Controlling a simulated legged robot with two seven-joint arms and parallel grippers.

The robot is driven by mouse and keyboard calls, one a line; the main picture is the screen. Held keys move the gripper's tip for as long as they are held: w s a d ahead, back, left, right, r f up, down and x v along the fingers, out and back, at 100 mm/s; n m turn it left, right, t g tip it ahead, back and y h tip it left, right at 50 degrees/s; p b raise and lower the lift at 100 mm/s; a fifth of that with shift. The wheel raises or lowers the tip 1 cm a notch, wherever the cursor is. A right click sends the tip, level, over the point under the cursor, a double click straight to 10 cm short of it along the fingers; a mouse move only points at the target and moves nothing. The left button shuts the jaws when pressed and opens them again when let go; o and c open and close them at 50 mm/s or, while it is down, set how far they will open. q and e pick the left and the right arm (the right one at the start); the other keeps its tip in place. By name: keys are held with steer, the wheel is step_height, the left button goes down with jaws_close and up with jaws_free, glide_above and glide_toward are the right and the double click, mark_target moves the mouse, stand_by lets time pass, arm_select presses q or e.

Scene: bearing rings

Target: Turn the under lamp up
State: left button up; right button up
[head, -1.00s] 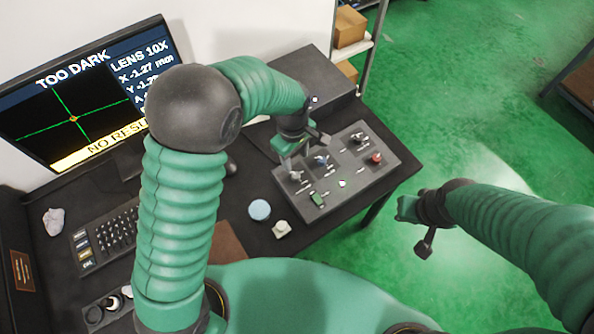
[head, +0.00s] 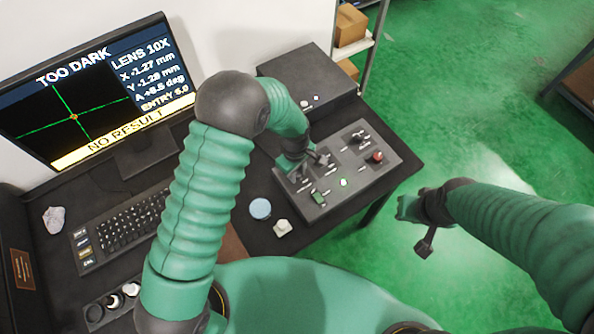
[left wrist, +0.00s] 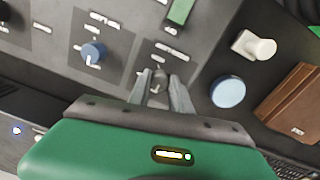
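The dark control panel (head: 362,180) stands at the right end of the desk, with several knobs and switches. Its labels are too small to read, so I cannot tell which control is the under lamp. My left gripper (head: 299,173) is low over the panel's left part. In the left wrist view its two fingers (left wrist: 160,88) stand apart on either side of a small grey knob (left wrist: 158,79); contact is not clear. A blue knob (left wrist: 93,52) sits beside it. The monitor (head: 95,95) reads "TOO DARK" and "NO RESULT". My right gripper (head: 418,210) hangs over the floor, its fingers unclear.
A green switch (head: 318,198) and a red knob (head: 377,156) are on the panel. A light-blue round piece (head: 260,208) and a whitish piece (head: 282,227) lie left of it. A keyboard (head: 122,230) and a dark box (head: 307,80) are on the desk.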

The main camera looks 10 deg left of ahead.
arm_select(q)
steer(key=shift+r, duration=0.1)
jaws_close()
steer(key=shift+w+m, duration=0.1)
steer(key=shift+m, duration=0.3)
steer(key=shift+r+m+p, duration=0.1)
steer(key=shift+m+p, duration=0.25)
steer(key=shift+m, duration=0.65)
steer(key=m, duration=0.3)
steer(key=shift+m+p, duration=0.3)
steer(key=shift+p, duration=0.05)
steer(key=m+p, duration=0.1)
steer(key=m, duration=0.5)
steer(key=shift+w, duration=0.1)
steer(key=m, duration=0.4)
steer(key=shift+g, duration=0.3)
steer(key=shift+w+a+m+p, duration=0.1)
steer(key=shift+m+p, duration=0.45)
steer(key=shift+m, duration=1.45)
